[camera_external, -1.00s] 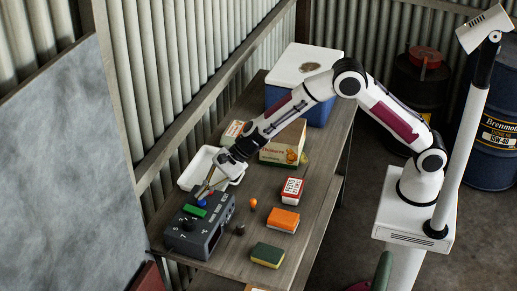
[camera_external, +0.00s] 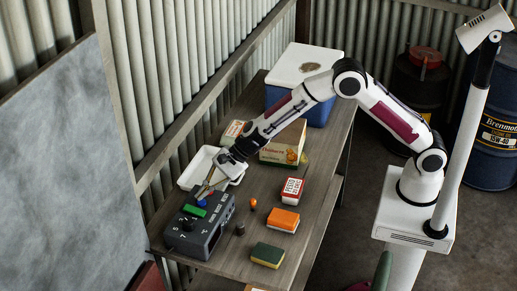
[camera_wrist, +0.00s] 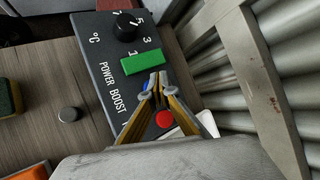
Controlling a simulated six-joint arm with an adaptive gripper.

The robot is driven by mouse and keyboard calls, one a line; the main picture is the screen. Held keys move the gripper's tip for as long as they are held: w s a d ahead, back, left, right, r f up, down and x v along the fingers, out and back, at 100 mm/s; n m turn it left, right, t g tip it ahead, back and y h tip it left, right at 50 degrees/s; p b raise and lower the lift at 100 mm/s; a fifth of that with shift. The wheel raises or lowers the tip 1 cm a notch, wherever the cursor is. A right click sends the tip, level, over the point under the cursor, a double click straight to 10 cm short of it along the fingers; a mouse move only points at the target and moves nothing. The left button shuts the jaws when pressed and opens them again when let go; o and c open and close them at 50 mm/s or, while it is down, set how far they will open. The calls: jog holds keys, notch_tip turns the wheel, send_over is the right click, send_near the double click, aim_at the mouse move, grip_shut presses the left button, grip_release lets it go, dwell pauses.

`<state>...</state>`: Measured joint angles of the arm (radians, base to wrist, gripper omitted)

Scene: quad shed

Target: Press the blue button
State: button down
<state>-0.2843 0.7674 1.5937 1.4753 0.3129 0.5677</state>
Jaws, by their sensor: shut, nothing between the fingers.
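The grey control box (camera_external: 213,237) sits at the near left end of the table, with its top face up. The blue button (camera_wrist: 147,86) is mostly hidden behind my fingers in the wrist view; a bit of blue (camera_external: 202,203) also shows under the fingertips in the external view. My gripper (camera_wrist: 158,76) is shut and empty, its fingertips right over or on the blue button. I cannot tell whether they touch it or whether it is pressed in.
A green button (camera_wrist: 143,62) and a black knob (camera_wrist: 126,27) lie beyond the fingertips. A red button (camera_wrist: 165,118) shows between the fingers. A white tray (camera_external: 236,180), sponges (camera_external: 267,254) and small boxes (camera_external: 291,190) stand around. The corrugated wall is close by.

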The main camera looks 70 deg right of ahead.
aim_at(204, 201)
jog(key=shift+f, duration=0.75)
dwell(1.3)
jog(key=shift+r, duration=0.75)
jog(key=shift+r, duration=0.1)
jog(key=shift+r, duration=2.95)
